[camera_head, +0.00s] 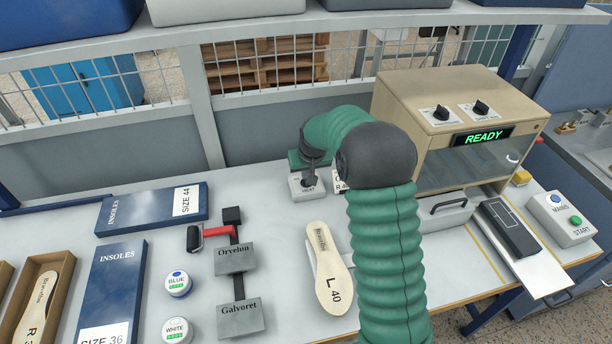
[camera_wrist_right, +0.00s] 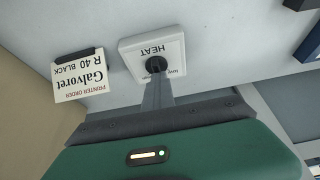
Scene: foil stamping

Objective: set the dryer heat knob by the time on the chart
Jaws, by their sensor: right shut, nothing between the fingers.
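The white box marked HEAT (camera_head: 303,190) stands on the bench at the foot of my right arm's bend. It also shows upside down in the wrist view (camera_wrist_right: 135,48), with a round black knob (camera_wrist_right: 156,64) on its face. My right gripper (camera_head: 310,182) is shut with nothing between its fingers. In the wrist view its closed fingertips (camera_wrist_right: 157,76) are right at the knob and overlap it; I cannot tell whether they touch it. The knob's setting is unreadable. I cannot make out a time chart. My left gripper is not in view.
A printer order card (camera_wrist_right: 80,82) reading Galvoret, R 40 BLACK stands beside the HEAT box.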

